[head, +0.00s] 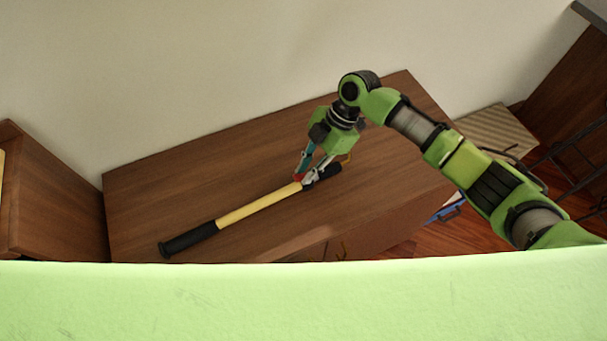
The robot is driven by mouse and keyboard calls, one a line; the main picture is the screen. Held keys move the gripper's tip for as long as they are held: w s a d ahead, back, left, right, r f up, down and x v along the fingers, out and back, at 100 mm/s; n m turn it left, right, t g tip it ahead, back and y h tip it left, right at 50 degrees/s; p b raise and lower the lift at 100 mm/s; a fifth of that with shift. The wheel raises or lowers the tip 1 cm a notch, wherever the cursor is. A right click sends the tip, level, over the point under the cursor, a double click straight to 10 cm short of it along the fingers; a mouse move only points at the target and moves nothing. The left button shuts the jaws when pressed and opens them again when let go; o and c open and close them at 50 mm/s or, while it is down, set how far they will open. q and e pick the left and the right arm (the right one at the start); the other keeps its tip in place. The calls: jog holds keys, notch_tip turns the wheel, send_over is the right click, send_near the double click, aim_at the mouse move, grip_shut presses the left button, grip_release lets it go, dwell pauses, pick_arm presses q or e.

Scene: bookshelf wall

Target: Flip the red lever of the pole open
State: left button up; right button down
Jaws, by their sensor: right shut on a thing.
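The pole (246,211) lies slantwise on a brown wooden cabinet top. It has a yellow shaft, a black grip at its lower left end and a black part at its upper right end. A small bit of the red lever (298,177) shows near the upper right end of the yellow shaft. My right gripper (307,178) reaches down from above at that spot and is shut on the red lever. Its fingers hide most of the lever, so I cannot tell the lever's angle. My left gripper is not in view.
The wooden cabinet top (180,185) is otherwise bare, with free room left of and behind the pole. A pale wall stands behind it. Another wooden piece (45,200) is at the left. A blue item (446,210) and a dark metal frame (575,165) are at the right.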

jog(key=g+y+b, duration=0.1)
jog(key=b, duration=0.2)
jog(key=d+y+b, duration=0.1)
jog(key=y+b, duration=0.1)
jog(key=b, duration=0.1)
jog(key=w+g+y+b, duration=0.1)
jog(key=y+b, duration=0.1)
jog(key=b, duration=0.2)
jog(key=shift+d+f+g, duration=0.3)
jog(key=shift+f, duration=0.1)
jog(key=shift+d+r+g+y+b, duration=0.25)
jog(key=shift+y+b, duration=0.25)
jog(key=shift+b, duration=0.55)
jog(key=c, duration=2)
grip_release()
jog(key=shift+o, duration=0.2)
jog(key=shift+r, duration=0.1)
jog(key=v, duration=1.2)
